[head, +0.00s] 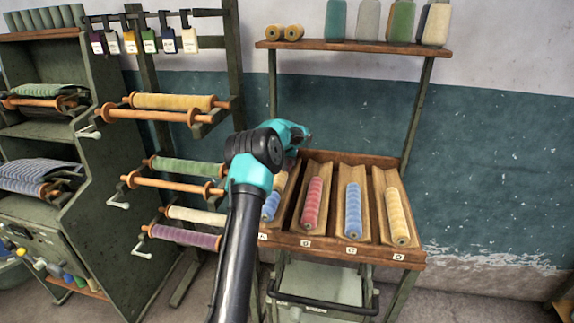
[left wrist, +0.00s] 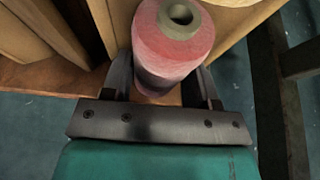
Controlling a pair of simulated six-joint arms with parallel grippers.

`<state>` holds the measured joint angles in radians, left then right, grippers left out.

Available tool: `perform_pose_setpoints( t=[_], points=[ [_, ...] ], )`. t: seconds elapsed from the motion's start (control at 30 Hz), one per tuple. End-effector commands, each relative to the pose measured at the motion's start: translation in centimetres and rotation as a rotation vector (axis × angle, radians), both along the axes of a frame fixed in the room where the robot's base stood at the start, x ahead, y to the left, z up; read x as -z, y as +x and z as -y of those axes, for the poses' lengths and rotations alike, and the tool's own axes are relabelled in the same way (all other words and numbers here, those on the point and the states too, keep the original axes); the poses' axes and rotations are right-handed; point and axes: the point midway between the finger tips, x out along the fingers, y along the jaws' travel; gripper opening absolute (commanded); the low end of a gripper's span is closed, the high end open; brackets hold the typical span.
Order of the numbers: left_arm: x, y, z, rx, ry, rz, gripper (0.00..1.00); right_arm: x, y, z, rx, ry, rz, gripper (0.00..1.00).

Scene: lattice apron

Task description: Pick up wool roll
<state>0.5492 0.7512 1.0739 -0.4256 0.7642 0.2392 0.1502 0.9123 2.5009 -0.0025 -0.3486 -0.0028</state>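A red wool roll (left wrist: 172,50) with a hollow grey-tan core stands between the two fingers of my left gripper (left wrist: 166,82) in the left wrist view. A finger is close along each side of it; whether they press on it I cannot tell. In the head view my left gripper (head: 297,140) is over the back left of the wooden rack (head: 330,249) and hides this roll. Other red rolls (head: 312,203) lie in a lane of the rack, beside blue rolls (head: 353,210) and yellow rolls (head: 396,215). My right gripper is not in view.
A shelf (head: 355,46) with spools stands above the rack. To the left are a frame with large yarn rollers (head: 172,102), hanging tags and a green cabinet (head: 95,150). A dark post (left wrist: 275,100) is close on the right in the left wrist view.

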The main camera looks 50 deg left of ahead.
Motion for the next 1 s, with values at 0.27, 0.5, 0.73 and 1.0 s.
perform_pose_setpoints(
  t=[0.27,0.5,0.73,1.0],
  points=[
    [0.0,0.0,0.0,0.0,0.0,0.0,0.27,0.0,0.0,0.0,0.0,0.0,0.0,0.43],
    [-0.6,0.0,0.0,-0.001,0.001,0.002,0.27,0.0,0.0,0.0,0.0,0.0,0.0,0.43],
    [-3.8,0.1,0.0,0.0,0.002,0.003,0.27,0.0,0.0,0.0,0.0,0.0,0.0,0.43],
    [-8.5,0.1,0.0,-0.001,0.001,0.003,0.27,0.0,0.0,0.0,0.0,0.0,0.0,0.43]
  ],
)
